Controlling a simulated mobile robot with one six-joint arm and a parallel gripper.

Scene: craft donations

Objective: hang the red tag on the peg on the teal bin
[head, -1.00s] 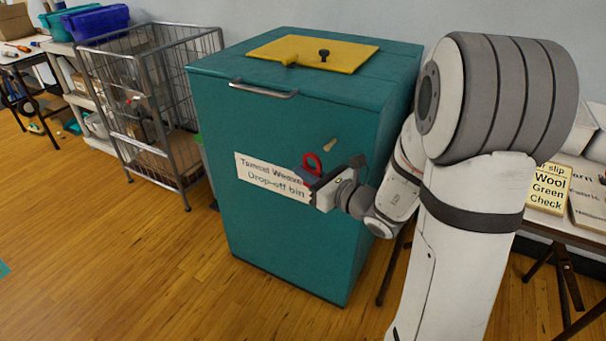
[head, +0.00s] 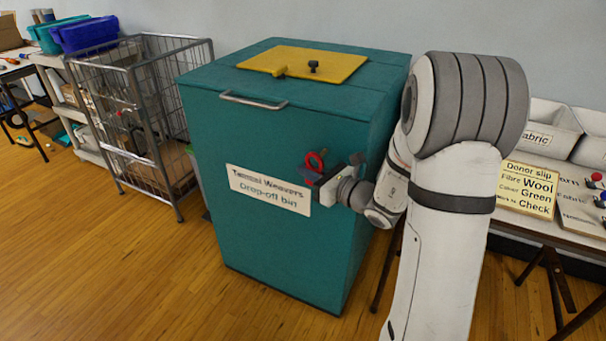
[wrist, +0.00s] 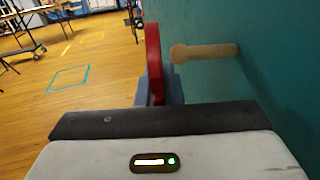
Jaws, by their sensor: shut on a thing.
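The red tag (head: 315,161) is a ring-shaped piece held upright in my gripper (head: 309,178), in front of the teal bin (head: 250,135). In the wrist view the red tag (wrist: 154,62) is seen edge-on, between the blue-grey fingers (wrist: 173,88). The pale wooden peg (wrist: 208,52) sticks out from the teal bin wall (wrist: 280,60) there. Its rounded tip points at the tag's upper part with a small gap; the peg is not through the ring. In the head view the peg is mostly hidden by the tag.
A white sign (head: 268,190) is on the bin front, left of my gripper. A metal handle (head: 253,101) and yellow lid panel (head: 300,63) are higher up. A wire cage trolley (head: 150,120) stands left, and a table with a donor slip (head: 528,188) right. The floor in front is clear.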

